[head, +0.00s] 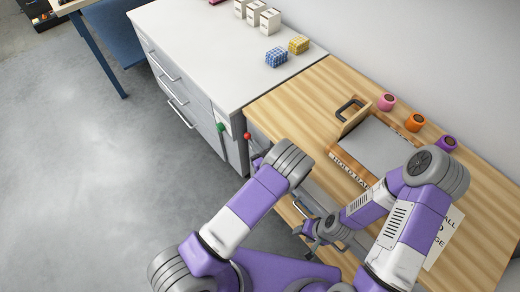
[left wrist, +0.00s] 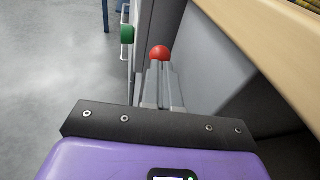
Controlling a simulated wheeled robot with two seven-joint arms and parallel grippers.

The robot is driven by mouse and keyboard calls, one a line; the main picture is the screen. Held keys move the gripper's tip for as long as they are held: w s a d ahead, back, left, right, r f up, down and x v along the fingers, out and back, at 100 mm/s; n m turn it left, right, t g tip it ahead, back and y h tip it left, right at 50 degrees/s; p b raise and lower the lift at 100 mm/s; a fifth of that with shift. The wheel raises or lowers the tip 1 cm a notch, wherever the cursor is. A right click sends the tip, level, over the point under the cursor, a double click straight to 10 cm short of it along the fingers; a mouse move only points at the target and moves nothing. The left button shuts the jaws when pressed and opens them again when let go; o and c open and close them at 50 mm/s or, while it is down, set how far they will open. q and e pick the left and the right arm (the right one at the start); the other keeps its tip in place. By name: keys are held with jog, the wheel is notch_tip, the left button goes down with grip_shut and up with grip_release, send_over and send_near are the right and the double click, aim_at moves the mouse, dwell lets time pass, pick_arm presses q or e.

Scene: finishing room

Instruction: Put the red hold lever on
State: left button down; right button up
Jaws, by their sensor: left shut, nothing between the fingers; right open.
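The red hold lever shows as a round red knob (head: 247,136) at the end of the white cabinet, by the wooden bench. In the left wrist view the red knob (left wrist: 159,53) is just beyond the fingertips of my left gripper (left wrist: 159,70). Those fingers are shut and empty, and their tips overlap its lower edge in the picture. I cannot tell whether they touch it. The lever's stem is hidden. In the head view my left wrist mostly hides that gripper. My right gripper (head: 318,232) is open, low in front of the bench.
A green knob (head: 221,127) is left of the red one; it also shows in the left wrist view (left wrist: 127,35). The wooden bench (head: 300,95) holds a grey-topped board (head: 378,142) and several coloured cups. The floor at left is clear.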

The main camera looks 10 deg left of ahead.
aim_at(247, 137)
pick_arm(q)
jog(key=shift+x, duration=0.9)
pick_arm(e)
jog(key=shift+w+a, duration=0.1)
jog(key=shift+w, duration=0.3)
pick_arm(q)
jog(key=shift+r, duration=0.1)
jog(key=shift+w+a+r+g+h+p, duration=0.3)
jog(key=shift+a+g+p, duration=0.1)
jog(key=shift+p, duration=0.3)
jog(key=shift+w+a+f+b, duration=0.35)
jog(key=shift+w+a+b, duration=0.2)
jog(key=shift+a, duration=0.25)
jog(key=shift+r, duration=0.1)
pick_arm(e)
jog(key=shift+r, duration=0.2)
pick_arm(q)
jog(key=shift+s+d+r, duration=0.15)
jog(key=shift+d, duration=0.05)
jog(key=s+d+r+p, duration=0.4)
jog(key=s+d+r, duration=0.2)
jog(key=s, duration=0.3)
jog(key=shift+d+r, duration=0.2)
jog(key=shift+d, duration=0.6)
pick_arm(e)
jog(key=r, duration=0.2)
jog(key=s+r, duration=0.1)
jog(key=shift+r, duration=0.4)
